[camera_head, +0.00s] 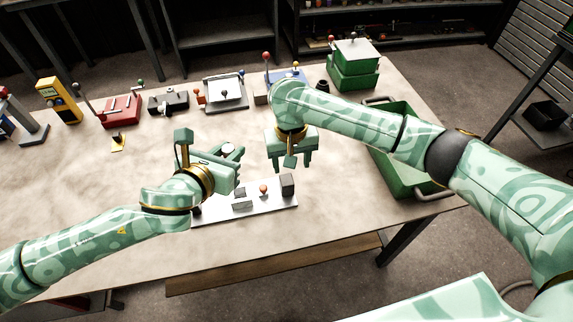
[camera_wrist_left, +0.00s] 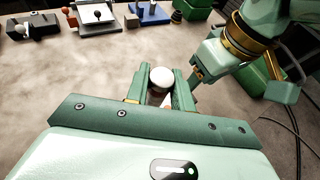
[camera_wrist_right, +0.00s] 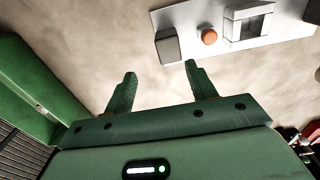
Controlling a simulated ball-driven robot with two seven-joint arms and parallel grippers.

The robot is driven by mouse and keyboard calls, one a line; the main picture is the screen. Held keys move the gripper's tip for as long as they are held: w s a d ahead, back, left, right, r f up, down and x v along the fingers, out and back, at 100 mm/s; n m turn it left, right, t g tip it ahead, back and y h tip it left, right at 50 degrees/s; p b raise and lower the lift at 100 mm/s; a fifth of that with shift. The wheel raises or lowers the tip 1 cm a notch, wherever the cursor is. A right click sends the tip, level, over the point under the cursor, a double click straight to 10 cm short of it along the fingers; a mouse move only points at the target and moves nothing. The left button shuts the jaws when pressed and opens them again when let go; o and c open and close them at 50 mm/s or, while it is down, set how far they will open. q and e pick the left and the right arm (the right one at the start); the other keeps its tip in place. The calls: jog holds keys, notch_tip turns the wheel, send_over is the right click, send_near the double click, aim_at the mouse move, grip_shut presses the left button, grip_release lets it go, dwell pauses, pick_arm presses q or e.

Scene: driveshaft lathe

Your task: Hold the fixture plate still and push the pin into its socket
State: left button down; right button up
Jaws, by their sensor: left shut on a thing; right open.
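The fixture plate (camera_head: 219,213) is a pale grey strip lying on the bench. It carries dark blocks and an orange knob (camera_head: 263,188), which also shows in the right wrist view (camera_wrist_right: 209,36). My left gripper (camera_head: 232,164) is above the plate's left part. In the left wrist view it is shut on a white-topped thing (camera_wrist_left: 161,77); I cannot tell whether this is the pin or is joined to the plate. My right gripper (camera_head: 291,163) is open and empty, fingers down, beyond the plate's right end. The socket cannot be made out.
A green bin (camera_head: 408,183) with handles stands at the bench's right end. A red device (camera_head: 121,110), a yellow meter (camera_head: 58,100) and other tools line the back edge. The bench front is clear.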

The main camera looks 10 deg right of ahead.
aim_at(286, 180)
jog(key=shift+s+a+f, duration=0.45)
jog(key=shift+a+f, duration=0.25)
notch_tip(286, 180, down, 5)
jog(key=shift+f, duration=0.85)
grip_shut()
jog(key=shift+s+f+p, duration=0.1)
jog(key=shift+f+p, duration=0.05)
jog(key=shift+p, duration=0.35)
dwell(0.6)
